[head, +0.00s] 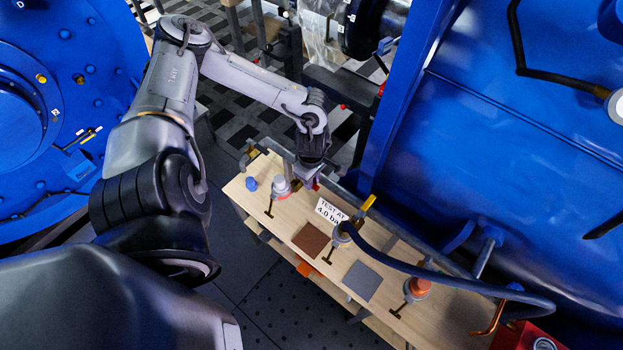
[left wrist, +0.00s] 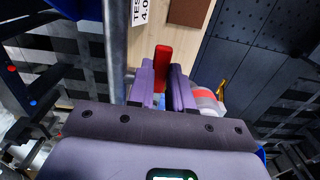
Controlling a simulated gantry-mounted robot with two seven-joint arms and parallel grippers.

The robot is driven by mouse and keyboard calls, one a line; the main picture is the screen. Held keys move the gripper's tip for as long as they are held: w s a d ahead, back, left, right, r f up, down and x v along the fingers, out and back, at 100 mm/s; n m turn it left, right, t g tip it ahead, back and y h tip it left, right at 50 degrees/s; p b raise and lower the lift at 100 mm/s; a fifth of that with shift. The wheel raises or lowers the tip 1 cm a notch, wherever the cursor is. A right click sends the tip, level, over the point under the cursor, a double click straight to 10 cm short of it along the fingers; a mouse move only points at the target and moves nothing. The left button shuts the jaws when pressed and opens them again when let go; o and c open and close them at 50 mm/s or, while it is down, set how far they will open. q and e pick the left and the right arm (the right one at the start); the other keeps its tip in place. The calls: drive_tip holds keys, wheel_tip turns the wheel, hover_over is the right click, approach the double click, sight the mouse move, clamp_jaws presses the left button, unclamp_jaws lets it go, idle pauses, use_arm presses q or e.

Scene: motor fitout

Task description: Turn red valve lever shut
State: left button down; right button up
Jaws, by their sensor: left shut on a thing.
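The red valve lever (left wrist: 162,62) stands between the two fingers of my left gripper (left wrist: 162,88) in the left wrist view, with its end sticking out past the fingertips. In the head view my left gripper (head: 309,178) is over the back edge of the wooden bench, shut on the lever, and a small red bit of the lever (head: 316,186) shows beside the fingers. The valve body under the lever is hidden by the gripper. My right gripper is in neither view.
The wooden bench (head: 285,232) holds a card (head: 331,210) reading "TEST AT 4.0", a brown square (head: 310,239), a grey square (head: 362,280) and several fittings. A grey-and-red fitting (head: 280,187) stands close left of my gripper. A dark hose (head: 450,280) arcs over the bench's right part.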

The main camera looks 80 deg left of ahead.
use_arm(q)
drive_tip(key=c, duration=1)
unclamp_jaws()
wheel_tip(320, 180, up, 11)
drive_tip(key=shift+f, duration=0.1)
drive_tip(key=shift+s, duration=0.1)
